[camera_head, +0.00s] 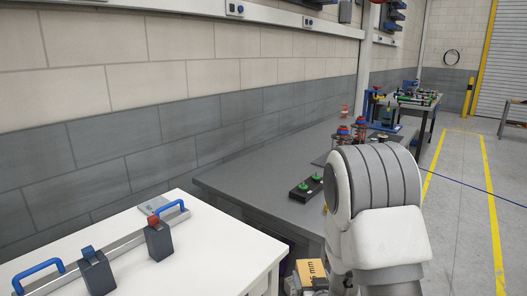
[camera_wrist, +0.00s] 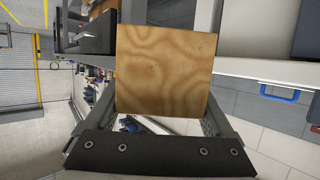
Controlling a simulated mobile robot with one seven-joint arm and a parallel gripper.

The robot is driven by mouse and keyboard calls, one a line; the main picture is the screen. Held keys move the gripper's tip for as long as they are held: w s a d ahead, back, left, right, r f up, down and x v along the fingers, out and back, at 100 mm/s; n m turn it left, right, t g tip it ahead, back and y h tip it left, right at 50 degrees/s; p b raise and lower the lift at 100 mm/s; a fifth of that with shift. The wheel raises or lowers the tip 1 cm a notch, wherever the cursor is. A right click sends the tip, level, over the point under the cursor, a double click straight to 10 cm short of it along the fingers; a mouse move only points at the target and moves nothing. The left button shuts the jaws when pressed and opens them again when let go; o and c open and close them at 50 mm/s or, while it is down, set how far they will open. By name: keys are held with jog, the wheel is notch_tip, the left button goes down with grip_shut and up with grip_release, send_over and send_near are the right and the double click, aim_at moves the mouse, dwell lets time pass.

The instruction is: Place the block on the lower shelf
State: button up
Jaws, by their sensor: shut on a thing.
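The block (camera_wrist: 165,70) is a square, light-brown wooden piece with wavy grain, large in the middle of the wrist view. My gripper (camera_wrist: 150,108) is shut on it, with a finger on each side. In the head view a tan block with dark lettering (camera_head: 312,273) shows low down beside my arm, next to the white table's right end; it appears to be the same block. My arm hides most of my gripper there. I cannot clearly make out the lower shelf in either view.
A white table (camera_head: 200,262) at lower left carries a rail fixture with blue handles (camera_head: 38,272). A long grey bench (camera_head: 262,178) runs along the wall with a black plate with green knobs (camera_head: 306,188). Open floor (camera_head: 462,230) with yellow lines lies to the right.

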aim_at(317, 272)
jog(key=shift+w+d+f, duration=0.25)
jog(key=shift+d+f, duration=0.25)
jog(key=shift+d, duration=0.3)
jog(key=shift+s+a+f, duration=0.1)
jog(key=shift+a+f, duration=0.05)
jog(key=shift+a, duration=0.05)
jog(key=shift+f+b, duration=0.15)
jog(key=shift+b, duration=0.3)
notch_tip(317, 272, down, 5)
jog(key=b, duration=0.5)
notch_tip(317, 272, up, 15)
jog(key=p, duration=1.4)
jog(key=shift+d+f+p, duration=0.1)
jog(key=shift+f+p, duration=0.1)
jog(key=shift+p, duration=0.1)
jog(key=shift+f, duration=0.1)
